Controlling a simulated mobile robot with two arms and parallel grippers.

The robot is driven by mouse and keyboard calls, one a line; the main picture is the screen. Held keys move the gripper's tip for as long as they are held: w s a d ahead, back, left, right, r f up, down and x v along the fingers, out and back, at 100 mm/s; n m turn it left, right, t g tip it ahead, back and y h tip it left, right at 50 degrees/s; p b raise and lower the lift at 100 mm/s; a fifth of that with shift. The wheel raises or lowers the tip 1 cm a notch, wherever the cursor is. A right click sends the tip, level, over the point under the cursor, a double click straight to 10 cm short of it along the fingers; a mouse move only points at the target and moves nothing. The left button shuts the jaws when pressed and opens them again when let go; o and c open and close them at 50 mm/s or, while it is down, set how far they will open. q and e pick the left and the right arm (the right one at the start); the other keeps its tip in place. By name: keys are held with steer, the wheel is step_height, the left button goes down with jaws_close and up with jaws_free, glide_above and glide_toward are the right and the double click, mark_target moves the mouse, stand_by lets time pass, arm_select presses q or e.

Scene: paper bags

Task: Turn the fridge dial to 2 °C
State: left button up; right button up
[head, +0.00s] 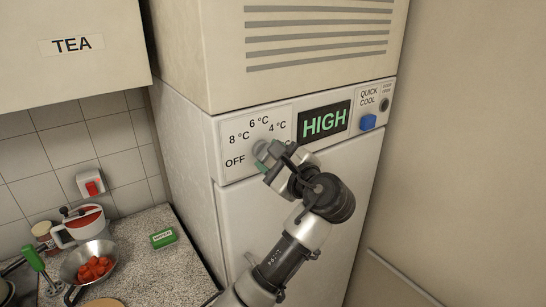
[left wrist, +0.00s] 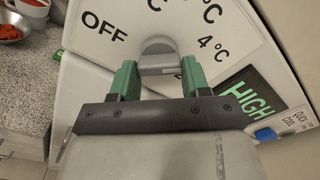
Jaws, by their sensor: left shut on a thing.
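The grey dial (head: 261,147) is on the white panel at the top of the fridge (head: 300,210). Printed marks OFF, 8 °C, 6 °C and 4 °C run around it; the mark at its lower right is mostly hidden by my gripper. My left gripper (head: 267,160) is at the dial, its green fingers on either side of the knob, shut on it. In the left wrist view the dial (left wrist: 158,52) sits between the fingertips (left wrist: 160,72). I cannot tell where its pointer aims. The display (head: 324,122) reads HIGH in green. My right gripper is not in view.
A blue QUICK COOL button (head: 368,122) is right of the display. A TEA cupboard (head: 72,45) hangs at the upper left. A wall stands close on the right.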

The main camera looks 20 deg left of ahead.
arm_select(q)
steer(key=m, duration=1)
steer(key=shift+s+a+f, duration=0.15)
steer(key=shift+s+f, duration=0.05)
steer(key=shift+m, duration=0.3)
steer(key=o, duration=0.9)
steer(key=b+v, duration=0.4)
steer(key=v, duration=0.6)
steer(key=shift+s+d+b, duration=0.3)
